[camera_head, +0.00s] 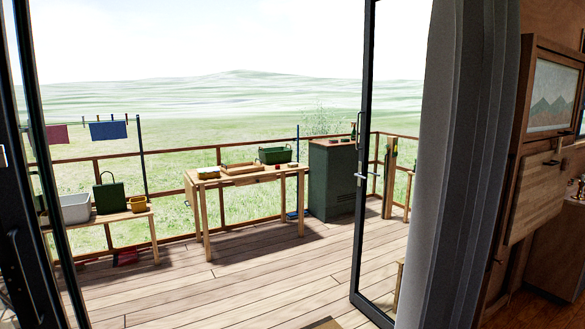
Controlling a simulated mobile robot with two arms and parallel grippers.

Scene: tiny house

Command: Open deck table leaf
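A wooden deck table (243,180) stands outside on the deck, against the railing, seen through the open doorway. Its top is light wood and carries several items. A panel edge shows along its left end and front, but I cannot tell from here how its leaf is set. Neither of my grippers shows in the head view.
A glass door (365,250) stands open at the right of the doorway, beside a grey curtain (455,160). A green cabinet (332,180) stands right of the table. A low bench (105,217) with a white basin is at left. The deck floor (230,285) between is mostly clear.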

